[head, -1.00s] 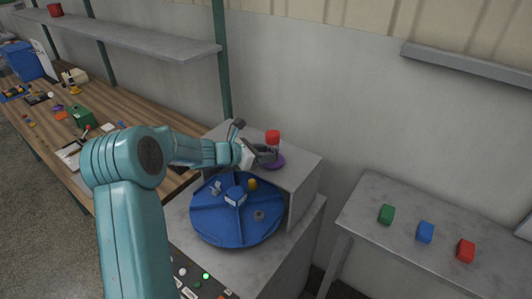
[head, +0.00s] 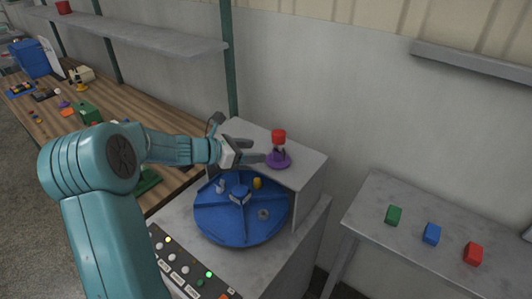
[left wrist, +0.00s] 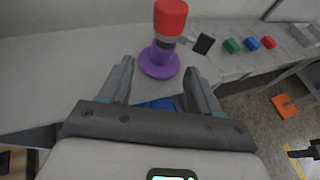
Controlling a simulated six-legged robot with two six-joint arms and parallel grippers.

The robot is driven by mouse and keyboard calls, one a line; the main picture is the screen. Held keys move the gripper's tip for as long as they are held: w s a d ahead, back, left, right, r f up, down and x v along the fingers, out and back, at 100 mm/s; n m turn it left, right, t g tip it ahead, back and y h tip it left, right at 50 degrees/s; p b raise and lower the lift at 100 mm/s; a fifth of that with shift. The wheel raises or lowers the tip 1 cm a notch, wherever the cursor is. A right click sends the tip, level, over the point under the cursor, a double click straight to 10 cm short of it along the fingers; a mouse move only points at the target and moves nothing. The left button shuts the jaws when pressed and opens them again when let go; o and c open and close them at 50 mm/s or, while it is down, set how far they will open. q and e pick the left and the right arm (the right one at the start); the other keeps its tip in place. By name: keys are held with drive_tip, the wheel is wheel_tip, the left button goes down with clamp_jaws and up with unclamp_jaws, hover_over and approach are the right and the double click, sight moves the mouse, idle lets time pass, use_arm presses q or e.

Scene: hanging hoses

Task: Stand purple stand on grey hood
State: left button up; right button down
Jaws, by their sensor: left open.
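The purple stand (head: 279,160) is upright on top of the grey hood (head: 308,168), near the hood's front edge. A red cylinder (head: 278,136) sits on top of the stand. In the left wrist view the stand's round purple base (left wrist: 159,62) and the red cylinder (left wrist: 170,16) show just beyond the fingertips. My left gripper (head: 258,151) is open and empty, just left of the stand in the head view, apart from it.
A blue divided turntable (head: 238,228) with small parts lies under the hood's open front. A side table (head: 440,215) at right holds green, blue and red blocks. A wooden bench (head: 130,105) with clutter is at left. A button panel (head: 185,270) is in front.

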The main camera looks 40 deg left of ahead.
use_arm(q)
drive_tip(key=v, duration=0.4)
drive_tip(key=shift+s+a+r, duration=0.1)
drive_tip(key=shift+s, duration=0.1)
drive_tip(key=shift+w, duration=0.1)
idle(0.4)
